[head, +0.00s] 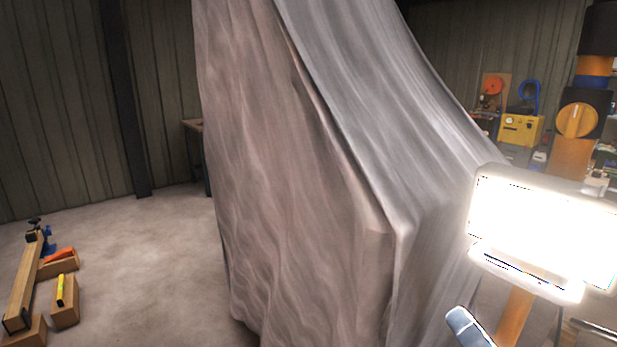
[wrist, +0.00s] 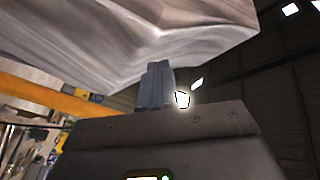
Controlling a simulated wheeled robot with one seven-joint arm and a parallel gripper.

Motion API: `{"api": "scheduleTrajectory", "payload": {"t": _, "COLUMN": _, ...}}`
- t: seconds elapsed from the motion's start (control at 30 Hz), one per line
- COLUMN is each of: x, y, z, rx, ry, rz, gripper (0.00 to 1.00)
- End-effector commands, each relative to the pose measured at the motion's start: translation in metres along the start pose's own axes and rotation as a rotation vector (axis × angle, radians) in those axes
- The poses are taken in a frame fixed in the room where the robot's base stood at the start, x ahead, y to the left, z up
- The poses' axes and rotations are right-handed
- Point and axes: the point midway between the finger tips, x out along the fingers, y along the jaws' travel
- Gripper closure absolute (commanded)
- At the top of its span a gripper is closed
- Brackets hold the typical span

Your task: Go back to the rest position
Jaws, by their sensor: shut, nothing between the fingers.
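My gripper (wrist: 157,86) shows in the wrist view, its two grey-blue fingers together with nothing between them. It points up toward the pale underside of a large draped cover (wrist: 130,35). I cannot tell whether the fingertips touch the cover. In the head view, the grey draped cover (head: 300,190) fills the middle as a tall tented shape. I cannot make out my gripper clearly in the head view.
A glaring work lamp (head: 545,230) stands at the right, close to the cover. Wooden blocks and a beam (head: 25,280) lie on the floor at the left. Shelves with a yellow machine (head: 521,129) stand at the back right. Floor (head: 145,255) left of the cover is clear.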

Motion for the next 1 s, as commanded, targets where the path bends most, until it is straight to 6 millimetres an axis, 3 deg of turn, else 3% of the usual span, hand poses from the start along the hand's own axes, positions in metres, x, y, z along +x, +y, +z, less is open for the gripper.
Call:
{"api": "scheduleTrajectory", "payload": {"t": 0.03, "x": -0.017, "y": 0.009, "z": 0.017, "rx": -0.006, "ry": -0.003, "rz": 0.046, "gripper": 1.0}}
{"api": "scheduleTrajectory", "payload": {"t": 0.2, "x": -0.075, "y": 0.032, "z": 0.053, "rx": -0.082, "ry": -0.003, "rz": 0.18, "gripper": 1.0}}
{"api": "scheduleTrajectory", "payload": {"t": 0.43, "x": -0.164, "y": 0.049, "z": 0.085, "rx": -0.256, "ry": -0.047, "rz": 0.316, "gripper": 1.0}}
{"api": "scheduleTrajectory", "payload": {"t": 0.6, "x": -0.23, "y": 0.05, "z": 0.093, "rx": -0.426, "ry": -0.108, "rz": 0.367, "gripper": 1.0}}
{"api": "scheduleTrajectory", "payload": {"t": 0.8, "x": -0.294, "y": 0.041, "z": 0.089, "rx": -0.633, "ry": -0.191, "rz": 0.359, "gripper": 1.0}}
{"api": "scheduleTrajectory", "payload": {"t": 1.0, "x": -0.326, "y": 0.031, "z": 0.083, "rx": -0.757, "ry": -0.243, "rz": 0.324, "gripper": 1.0}}
